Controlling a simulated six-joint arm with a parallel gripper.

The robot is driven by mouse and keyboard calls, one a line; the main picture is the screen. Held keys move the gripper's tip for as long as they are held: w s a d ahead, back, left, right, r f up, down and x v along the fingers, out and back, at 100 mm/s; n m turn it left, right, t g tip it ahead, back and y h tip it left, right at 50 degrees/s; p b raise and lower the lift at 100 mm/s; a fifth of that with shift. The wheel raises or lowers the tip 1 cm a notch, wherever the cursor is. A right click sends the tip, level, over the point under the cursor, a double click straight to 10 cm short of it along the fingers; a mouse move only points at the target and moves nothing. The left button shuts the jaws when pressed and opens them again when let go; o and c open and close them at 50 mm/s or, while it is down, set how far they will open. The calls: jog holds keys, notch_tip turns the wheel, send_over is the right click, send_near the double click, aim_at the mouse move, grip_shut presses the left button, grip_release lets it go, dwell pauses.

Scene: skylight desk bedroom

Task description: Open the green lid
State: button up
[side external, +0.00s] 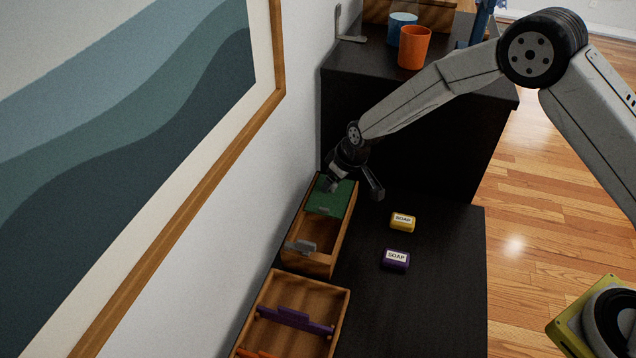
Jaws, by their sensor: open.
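A green lid (335,200) covers the far part of a long wooden box (322,262) beside the wall. A small grey mark or fitting shows near the lid's near edge. The near part of the box is uncovered, and a grey object (300,247) sits at its near left. My gripper (353,188) is open above the lid's far right area. One finger is over the lid and the other is past the box's right side. I cannot tell whether the finger touches the lid.
A yellow soap (402,222) and a purple soap (396,259) lie right of the box on the dark desk (440,300). A second wooden box (340,310) with a purple piece (295,319) stands nearer. Behind, a raised dark surface holds an orange cup (414,48) and a blue cup (401,27).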

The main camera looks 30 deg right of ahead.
aim_at(344, 198)
jog(key=v, duration=0.7)
jog(key=shift+r, duration=0.15)
jog(key=shift+s, duration=0.1)
dwell(0.3)
jog(key=s+d+r+m, duration=0.1)
jog(key=s+d, duration=0.3)
jog(key=s, duration=0.4)
jog(key=s+d+r+m+g+h, duration=0.1)
jog(key=s+d+r+m, duration=0.1)
jog(key=s+d, duration=0.3)
jog(key=s+d+r+m, duration=0.1)
jog(key=s+d+r, duration=0.2)
jog(key=s, duration=0.9)
jog(key=shift+s+d+g+h, duration=0.15)
jog(key=shift+d+g+h, duration=0.2)
jog(key=shift+d, duration=0.4)
